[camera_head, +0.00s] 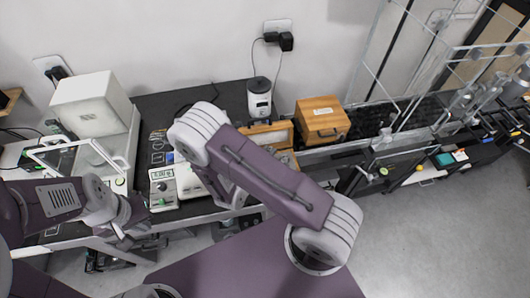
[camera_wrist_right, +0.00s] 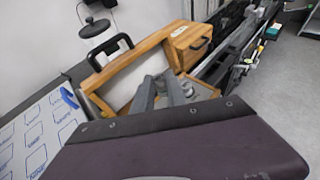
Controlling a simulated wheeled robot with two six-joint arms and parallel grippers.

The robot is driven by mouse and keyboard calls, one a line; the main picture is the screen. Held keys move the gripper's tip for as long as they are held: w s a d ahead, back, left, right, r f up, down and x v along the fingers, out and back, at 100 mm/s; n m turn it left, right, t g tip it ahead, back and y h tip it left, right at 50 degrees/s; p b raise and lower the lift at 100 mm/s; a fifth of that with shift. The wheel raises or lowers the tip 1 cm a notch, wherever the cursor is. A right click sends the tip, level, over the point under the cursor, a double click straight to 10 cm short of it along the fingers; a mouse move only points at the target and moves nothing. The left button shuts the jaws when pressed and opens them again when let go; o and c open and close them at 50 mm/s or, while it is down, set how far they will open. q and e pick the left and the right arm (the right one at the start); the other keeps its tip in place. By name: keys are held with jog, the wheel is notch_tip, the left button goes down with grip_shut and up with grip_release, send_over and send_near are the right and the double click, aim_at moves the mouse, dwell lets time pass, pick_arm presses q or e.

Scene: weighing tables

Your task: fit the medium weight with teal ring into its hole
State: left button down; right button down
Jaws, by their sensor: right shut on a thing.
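My right gripper (camera_wrist_right: 165,93) reaches down over the open wooden weight case (camera_wrist_right: 122,72) in the right wrist view. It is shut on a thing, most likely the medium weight. The weight and its teal ring are too hidden between the fingers to make out. The holes of the case are hidden too. In the head view the open case (camera_head: 268,133) stands partly behind my right arm, which hides the right gripper. My left gripper (camera_head: 124,238) hangs low at the front edge of the left table, and its fingers are too unclear to read.
A closed wooden box (camera_head: 320,122) stands right of the case. A white jar-like device (camera_head: 259,97) is behind it. A small balance with a display (camera_head: 163,188) and a big white box (camera_head: 92,103) stand to the left. The grey floor (camera_head: 430,240) at right is free.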

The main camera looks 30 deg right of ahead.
jog(key=shift+f+b, duration=2)
jog(key=shift+f, duration=0.65)
jog(key=shift+f, duration=0.1)
jog(key=shift+f+b, duration=1)
jog(key=shift+b, duration=0.15)
jog(key=shift+f, duration=0.1)
jog(key=c, duration=1.3)
grip_release()
jog(key=shift+a, duration=0.1)
